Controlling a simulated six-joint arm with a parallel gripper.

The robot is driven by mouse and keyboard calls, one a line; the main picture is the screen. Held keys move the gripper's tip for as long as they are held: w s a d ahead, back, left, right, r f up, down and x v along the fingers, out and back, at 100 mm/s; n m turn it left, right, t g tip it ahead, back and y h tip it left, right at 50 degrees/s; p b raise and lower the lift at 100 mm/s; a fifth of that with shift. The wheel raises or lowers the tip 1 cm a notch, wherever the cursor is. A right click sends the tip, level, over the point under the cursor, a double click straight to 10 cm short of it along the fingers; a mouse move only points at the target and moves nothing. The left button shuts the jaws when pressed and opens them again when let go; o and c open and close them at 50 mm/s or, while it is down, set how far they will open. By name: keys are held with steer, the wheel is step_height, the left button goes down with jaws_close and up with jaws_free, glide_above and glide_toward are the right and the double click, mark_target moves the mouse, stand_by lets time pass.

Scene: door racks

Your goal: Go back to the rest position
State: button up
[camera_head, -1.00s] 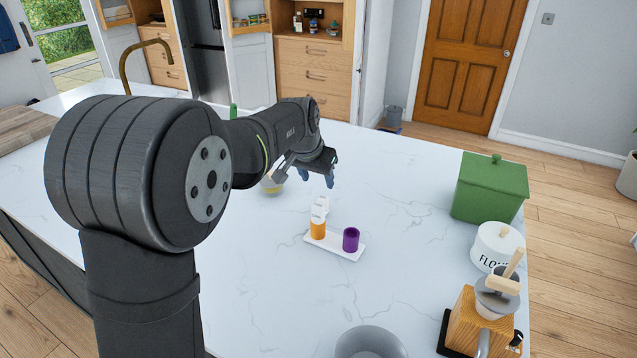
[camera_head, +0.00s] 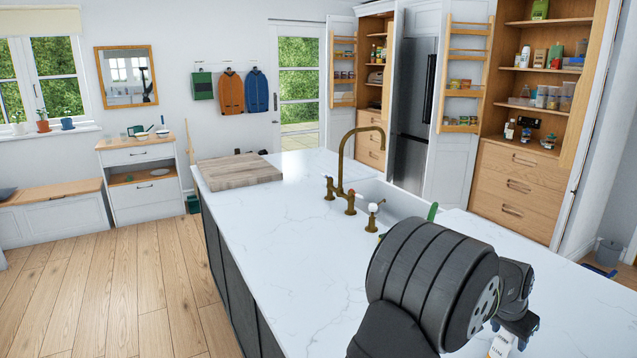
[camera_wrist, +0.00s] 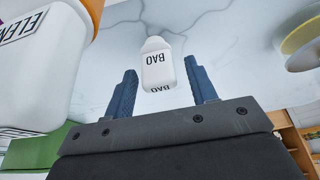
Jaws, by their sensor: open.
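My gripper (camera_head: 520,322) is at the lower right of the head view, partly hidden behind my own arm. The wrist view shows its two blue fingers (camera_wrist: 160,66) spread apart. A small white bottle (camera_wrist: 158,68) with BAO lettering shows between and beyond the fingers, with gaps on both sides. A white labelled container (camera_wrist: 45,60) fills the left of the wrist view, close to the gripper. In the head view a white labelled item (camera_head: 502,344) shows just below the gripper, cut by the frame edge.
The marble counter (camera_head: 290,260) is clear on its left. A wooden board (camera_head: 238,170) and brass tap (camera_head: 347,165) stand farther back. In the wrist view, a yellow-edged round thing (camera_wrist: 300,40) is upper right, something orange (camera_wrist: 95,12) upper left, and a green box (camera_wrist: 35,150) lower left.

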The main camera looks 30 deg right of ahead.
steer(key=shift+x, duration=0.8)
steer(key=shift+a+r, duration=0.1)
steer(key=shift+r, duration=1.85)
steer(key=shift+f, duration=0.1)
